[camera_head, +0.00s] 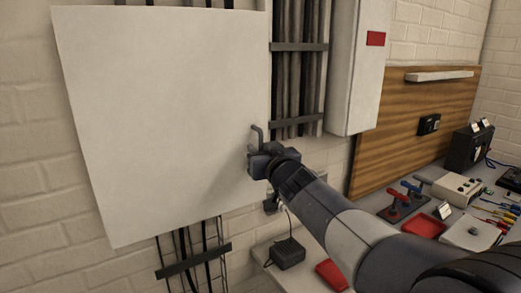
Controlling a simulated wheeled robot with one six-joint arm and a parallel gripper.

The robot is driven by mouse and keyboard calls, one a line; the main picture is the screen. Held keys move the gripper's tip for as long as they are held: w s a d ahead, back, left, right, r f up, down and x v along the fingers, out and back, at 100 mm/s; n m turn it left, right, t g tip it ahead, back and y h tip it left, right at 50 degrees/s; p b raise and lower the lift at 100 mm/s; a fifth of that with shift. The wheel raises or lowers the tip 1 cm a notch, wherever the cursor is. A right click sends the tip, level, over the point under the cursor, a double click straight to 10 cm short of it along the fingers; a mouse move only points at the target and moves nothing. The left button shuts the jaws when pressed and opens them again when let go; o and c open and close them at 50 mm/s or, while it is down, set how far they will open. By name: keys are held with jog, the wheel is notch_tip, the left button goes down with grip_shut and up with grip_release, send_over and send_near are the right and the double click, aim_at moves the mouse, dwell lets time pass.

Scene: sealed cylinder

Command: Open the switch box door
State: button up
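The switch box door (160,120) is a large plain pale panel on the brick wall at the left and looks closed, though its edges do not show for certain whether it is slightly ajar. A small grey bent handle (257,132) sticks out near its right edge, below the middle. My gripper (254,158) is at the handle's lower part, with my arm reaching in from the lower right. The fingertips are small and dark here, and I cannot tell whether they are closed around the handle or only beside it.
A second pale box (357,75) with a red label hangs to the right, past vertical cables (300,70). A workbench (375,203) with tools, red trays and a black adapter (287,253) stands below right. A wooden board (400,150) leans behind it. Brick wall is bare at the left.

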jog(key=shift+w+a, duration=0.1)
jog(key=shift+w, duration=0.2)
jog(key=shift+s, duration=0.1)
jog(key=shift+c, duration=0.2)
grip_shut()
